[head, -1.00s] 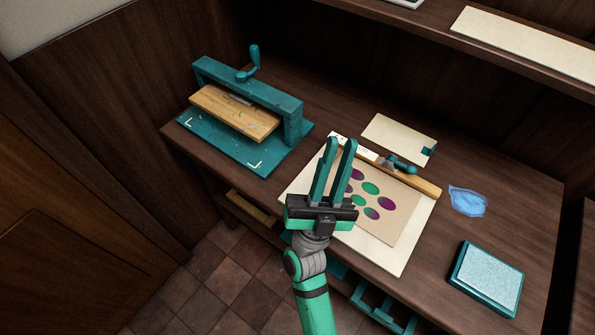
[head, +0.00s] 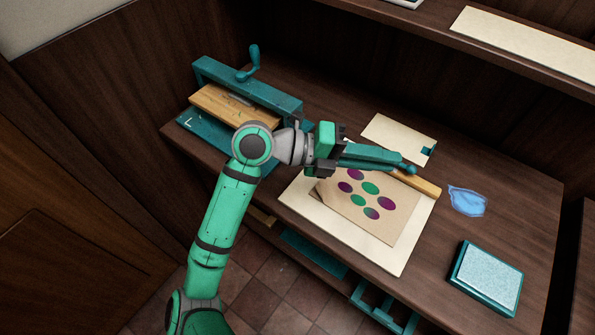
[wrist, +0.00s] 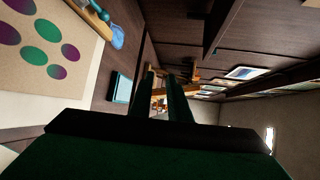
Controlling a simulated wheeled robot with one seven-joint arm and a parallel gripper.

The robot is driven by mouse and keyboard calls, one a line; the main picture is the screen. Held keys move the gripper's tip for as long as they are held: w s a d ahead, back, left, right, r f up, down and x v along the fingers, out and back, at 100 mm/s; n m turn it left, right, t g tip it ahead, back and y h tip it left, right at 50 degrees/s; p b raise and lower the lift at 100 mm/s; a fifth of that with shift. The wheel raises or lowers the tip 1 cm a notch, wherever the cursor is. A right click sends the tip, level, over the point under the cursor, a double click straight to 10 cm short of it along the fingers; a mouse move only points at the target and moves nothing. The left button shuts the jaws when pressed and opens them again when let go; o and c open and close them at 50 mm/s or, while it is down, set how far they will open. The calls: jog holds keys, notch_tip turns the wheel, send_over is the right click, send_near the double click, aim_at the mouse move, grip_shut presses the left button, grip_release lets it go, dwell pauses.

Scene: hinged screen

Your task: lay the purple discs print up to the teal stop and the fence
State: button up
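The disc print (head: 347,208) is a tan sheet with purple and green discs, face up on a cream board (head: 410,252). Its upper left is partly hidden by my arm. It also shows at the upper left of the wrist view (wrist: 57,20). A small teal stop (head: 428,151) sits at the corner of a pale sheet or board behind. A wooden bar (head: 425,185) runs along the cream board's back edge; I cannot tell whether it is the fence.
A teal press (head: 275,92) with a wooden plate stands at the back left. A blue translucent patch (head: 467,201) and a teal-framed pad (head: 487,279) lie on the right. A shelf (head: 430,30) overhangs the back. Bare table shows between patch and pad.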

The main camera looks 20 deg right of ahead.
jog(key=w+a+f+n+t+y, duration=0.2)
jog(key=w+a+f+y, duration=0.3)
jog(key=a+f, duration=0.2)
jog(key=n+t+y, duration=0.1)
jog(key=t+y, duration=0.1)
jog(key=y, duration=0.2)
send_near(313, 193)
jog(key=shift+s+d+f, duration=0.2)
jog(key=shift+d+f, duration=2.15)
jog(key=shift+d, duration=0.1)
grip_shut()
